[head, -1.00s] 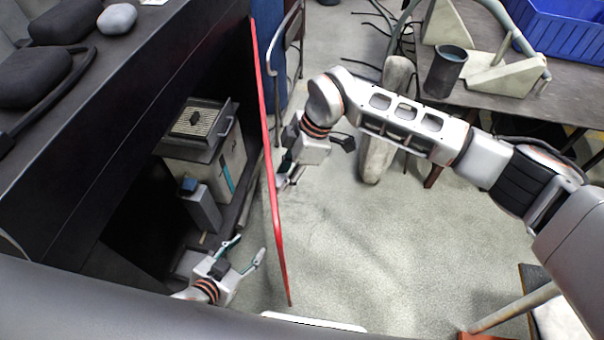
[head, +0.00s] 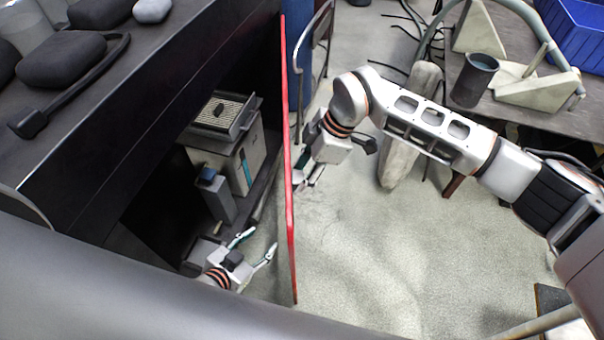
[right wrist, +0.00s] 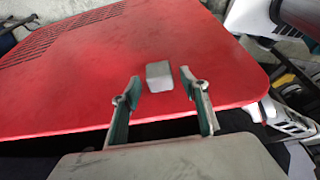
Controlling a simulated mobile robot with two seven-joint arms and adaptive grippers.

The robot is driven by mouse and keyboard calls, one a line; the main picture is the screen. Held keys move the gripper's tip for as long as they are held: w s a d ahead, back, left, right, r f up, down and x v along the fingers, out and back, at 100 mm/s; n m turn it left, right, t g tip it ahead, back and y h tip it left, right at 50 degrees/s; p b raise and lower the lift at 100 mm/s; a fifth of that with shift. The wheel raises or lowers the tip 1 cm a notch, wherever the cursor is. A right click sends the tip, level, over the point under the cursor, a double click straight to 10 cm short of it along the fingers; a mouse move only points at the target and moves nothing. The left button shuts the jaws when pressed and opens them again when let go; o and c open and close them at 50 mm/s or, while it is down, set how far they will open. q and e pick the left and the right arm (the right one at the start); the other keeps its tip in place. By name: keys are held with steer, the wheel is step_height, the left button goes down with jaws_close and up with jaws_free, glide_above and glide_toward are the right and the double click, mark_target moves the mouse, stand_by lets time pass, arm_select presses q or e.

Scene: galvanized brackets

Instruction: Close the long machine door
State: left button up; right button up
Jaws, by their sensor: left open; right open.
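The long machine door (head: 290,200) is a red panel, seen almost edge-on in the head view, standing open out from the dark machine. In the right wrist view its red face (right wrist: 90,70) carries a small grey block-like knob (right wrist: 158,76). My right gripper (head: 308,182) is open on the door's right side, close to it. In the right wrist view its fingertips (right wrist: 160,80) appear on either side of the knob; I cannot tell whether they touch it. My left gripper (head: 255,244) is open and empty, low on the door's left side, by the machine opening.
The dark machine bench (head: 130,100) fills the left, with a grey boxy unit (head: 225,150) inside its opening. A table with a dark cup (head: 474,80) and a blue bin (head: 575,35) stands at upper right. Grey floor (head: 380,250) right of the door is clear.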

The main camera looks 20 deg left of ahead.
steer(key=v, duration=1.1)
steer(key=shift+r, duration=0.25)
